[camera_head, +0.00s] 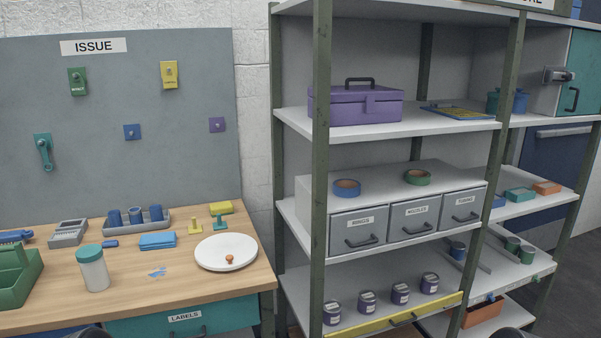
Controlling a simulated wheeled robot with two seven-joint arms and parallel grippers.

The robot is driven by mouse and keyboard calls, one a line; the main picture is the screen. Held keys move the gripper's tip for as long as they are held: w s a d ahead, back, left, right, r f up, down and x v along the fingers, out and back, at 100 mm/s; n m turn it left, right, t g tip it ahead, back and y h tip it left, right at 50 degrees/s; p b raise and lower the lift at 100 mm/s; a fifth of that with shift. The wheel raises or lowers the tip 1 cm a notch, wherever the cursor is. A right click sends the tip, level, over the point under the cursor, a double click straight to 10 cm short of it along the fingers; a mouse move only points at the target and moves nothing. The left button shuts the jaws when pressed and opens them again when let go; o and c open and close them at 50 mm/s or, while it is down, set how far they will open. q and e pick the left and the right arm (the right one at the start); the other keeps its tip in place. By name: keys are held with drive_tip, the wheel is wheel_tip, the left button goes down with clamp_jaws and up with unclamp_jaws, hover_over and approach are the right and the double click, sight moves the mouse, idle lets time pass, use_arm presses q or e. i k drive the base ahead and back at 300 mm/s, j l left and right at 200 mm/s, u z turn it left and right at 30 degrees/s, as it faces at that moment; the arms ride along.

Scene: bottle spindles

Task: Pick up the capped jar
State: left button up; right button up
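The capped jar (94,271) stands upright on the wooden workbench (140,296) at the lower left. It has a pale, whitish body and a teal-green cap. Nothing is touching it. Neither of my grippers can be made out; only dark rounded shapes, which seem to be parts of me, show at the bottom edge, one below the jar and one at the lower right.
A green tote (20,280) stands left of the jar. A blue block (157,240), a blue-cup tray (138,222) and a round white plate (226,252) lie behind and right. Blue bits (157,272) lie beside the jar. A shelf rack (320,150) stands right.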

sight(96, 276)
drive_tip(key=k+j+u, duration=0.1)
drive_tip(key=u, duration=1.05)
drive_tip(key=i+j+z, duration=0.2)
drive_tip(key=z, duration=0.15)
drive_tip(key=i+j+z, duration=0.15)
drive_tip(key=j+z, duration=0.2)
drive_tip(key=i+j+z, duration=0.1)
drive_tip(key=j+z, duration=0.25)
